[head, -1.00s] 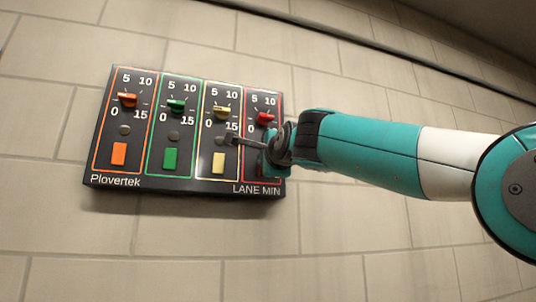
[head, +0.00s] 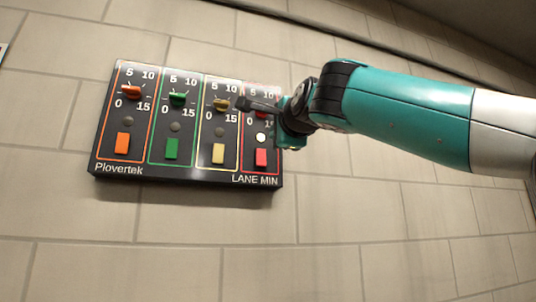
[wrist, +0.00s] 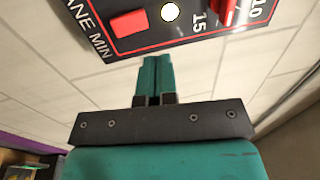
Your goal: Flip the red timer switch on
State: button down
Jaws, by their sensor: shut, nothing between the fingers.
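The dark Plovertek timer panel (head: 200,182) hangs on the wall with several coloured columns. The red column is at its right end. Its red rocker switch (head: 261,157) is uncovered, and the lamp (head: 261,137) above it glows white. The red dial knob (head: 262,114) is partly hidden by my gripper. In the wrist view the red switch (wrist: 128,22), the lit lamp (wrist: 169,12) and the red knob (wrist: 226,12) are at the top. My gripper (wrist: 155,62) is shut and empty, its tips appearing apart from the switch. In the head view my gripper (head: 287,120) is at the panel's right edge.
The orange switch (head: 123,143), green switch (head: 171,149) and yellow switch (head: 218,153) sit to the left, each under a dark lamp. The tiled wall (head: 300,230) is bare below and to the right. Dim clutter (wrist: 22,165) shows at the wrist view's lower left.

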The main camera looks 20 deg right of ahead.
jog(key=s+b, duration=0.1)
jog(key=s, duration=0.5)
jog(key=shift+a+r, duration=0.4)
jog(key=shift+a, duration=0.05)
jog(key=a+f+n+g+y+b, duration=0.1)
jog(key=a+f+n+g+b, duration=0.3)
jog(key=f, duration=0.9)
jog(key=s+f+n+g+y+p, duration=0.1)
jog(key=f+n+g+y, duration=0.15)
jog(key=f+n, duration=0.7)
jog(key=a+f+n+g+y+b, duration=0.1)
jog(key=a+f+n+g+b, duration=0.2)
jog(key=f, duration=1.2)
jog(key=s+d+f+n+g+b, duration=0.1)
jog(key=s+f+n+g, duration=0.8)
jog(key=s+f, duration=1.2)
notch_tip(320, 180, down, 5)
jog(key=shift+s+d+r+g+b, duration=0.2)
jog(key=shift+s+d+g+b, duration=0.15)
jog(key=shift+d+g, duration=0.2)
